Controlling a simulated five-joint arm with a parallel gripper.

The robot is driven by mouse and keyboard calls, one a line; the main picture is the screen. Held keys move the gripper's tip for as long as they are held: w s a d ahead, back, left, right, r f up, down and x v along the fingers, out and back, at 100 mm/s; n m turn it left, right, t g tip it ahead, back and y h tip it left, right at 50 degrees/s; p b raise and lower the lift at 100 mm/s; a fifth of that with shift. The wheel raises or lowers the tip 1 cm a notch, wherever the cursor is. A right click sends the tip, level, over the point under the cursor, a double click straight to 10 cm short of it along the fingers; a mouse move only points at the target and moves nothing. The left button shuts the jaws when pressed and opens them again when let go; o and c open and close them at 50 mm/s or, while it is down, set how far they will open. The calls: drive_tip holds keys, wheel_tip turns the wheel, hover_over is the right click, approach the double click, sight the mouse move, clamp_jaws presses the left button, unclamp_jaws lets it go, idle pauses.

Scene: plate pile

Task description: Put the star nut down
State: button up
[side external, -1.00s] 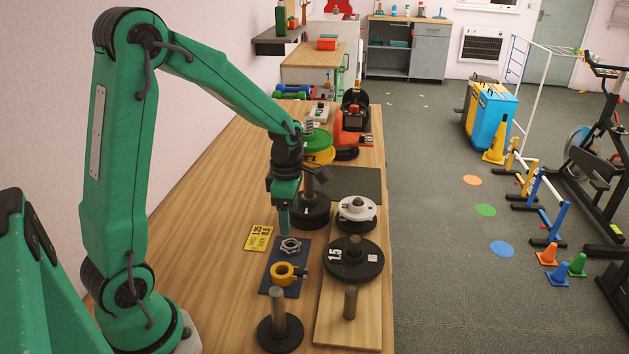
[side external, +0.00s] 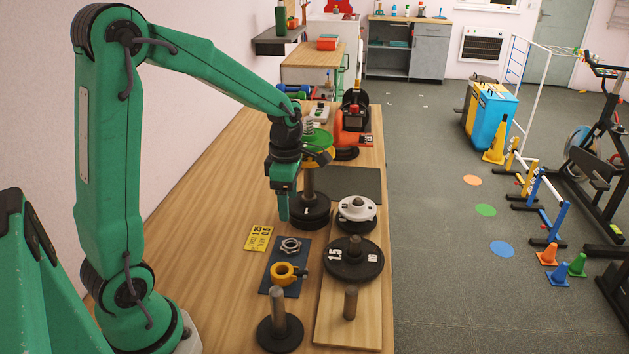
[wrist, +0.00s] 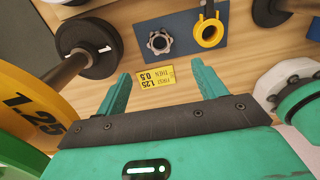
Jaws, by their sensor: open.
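The star nut (side external: 290,246) is a grey metal ring with a lobed edge. It lies flat on the dark blue mat (side external: 272,286), behind the yellow collar (side external: 283,273). In the wrist view the star nut (wrist: 159,42) lies on the mat beside the yellow collar (wrist: 208,32), beyond my fingertips and apart from them. My gripper (side external: 283,218) is open and empty, raised above the table behind the mat. Its two green fingers (wrist: 160,84) stand apart in the wrist view with nothing between them.
A yellow card (side external: 258,238) lies left of the mat. A black 1.5 plate (side external: 372,268) sits on a wooden board to the right. A post on a round base (side external: 279,325) stands in front. Stacked plates (side external: 310,222) on a post stand close to my gripper. Bare table lies to the left.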

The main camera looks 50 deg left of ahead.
drive_tip(key=s+d+r+m+t, duration=0.2)
drive_tip(key=s+d+r+m, duration=0.2)
drive_tip(key=m, duration=0.9)
drive_tip(key=s+d+r+m+t, duration=0.3)
drive_tip(key=s+d+r+m, duration=0.2)
drive_tip(key=s+m, duration=0.5)
wheel_tip(320, 180, up, 3)
drive_tip(key=m, duration=0.3)
drive_tip(key=shift+s+f+m+t, duration=0.2)
drive_tip(key=shift+m+t, duration=0.1)
drive_tip(key=shift+m, duration=0.1)
